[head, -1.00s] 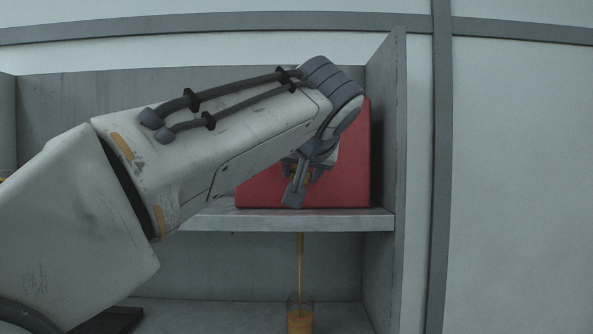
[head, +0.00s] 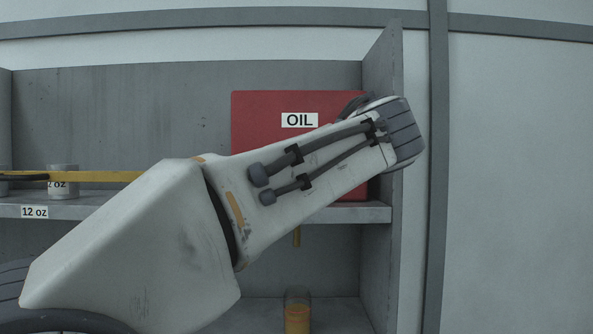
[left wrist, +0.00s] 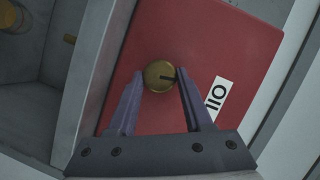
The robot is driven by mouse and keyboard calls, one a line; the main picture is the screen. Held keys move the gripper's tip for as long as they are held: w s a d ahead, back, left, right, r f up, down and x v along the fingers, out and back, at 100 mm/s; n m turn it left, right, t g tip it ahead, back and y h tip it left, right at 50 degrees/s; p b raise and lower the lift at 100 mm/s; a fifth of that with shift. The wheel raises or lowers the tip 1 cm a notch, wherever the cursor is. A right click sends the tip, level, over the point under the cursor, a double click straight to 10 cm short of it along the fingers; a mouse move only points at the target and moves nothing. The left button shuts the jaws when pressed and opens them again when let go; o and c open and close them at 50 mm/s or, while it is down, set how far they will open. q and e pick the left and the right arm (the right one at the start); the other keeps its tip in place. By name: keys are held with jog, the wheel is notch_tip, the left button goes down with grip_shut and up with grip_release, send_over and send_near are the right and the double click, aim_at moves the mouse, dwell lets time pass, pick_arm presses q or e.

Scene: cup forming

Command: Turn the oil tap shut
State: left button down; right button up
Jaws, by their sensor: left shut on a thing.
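A red oil box (head: 270,110) labelled OIL stands on the shelf at its right end. In the left wrist view its face (left wrist: 215,50) carries a round brass tap knob (left wrist: 155,75) with a dark mark pointing toward the label. My left gripper (left wrist: 160,77) is shut on this knob, one finger on each side. In the head view my left arm hides the gripper and knob. A yellow spout (head: 297,237) hangs below the shelf. Under it stands a clear cup (head: 297,297) with amber oil (head: 297,318). No stream shows between them. My right gripper is not in view.
The upper shelf edge (head: 100,211) bears a 12 oz label (head: 34,212). A pale cup (head: 63,182) and a yellow bar (head: 110,176) show at the left. A grey side panel (head: 383,110) stands close right of the box.

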pick_arm(q)
jog(key=shift+f+m+t+y+b, duration=0.1)
jog(key=shift+m+t+y+b, duration=0.25)
jog(key=shift+m, duration=0.55)
jog(key=shift+c, duration=1.5)
grip_release()
jog(key=shift+s+d, duration=0.1)
jog(key=shift+s, duration=0.05)
jog(key=b+v, duration=0.3)
jog(key=v, duration=0.7)
jog(key=shift+d, duration=0.1)
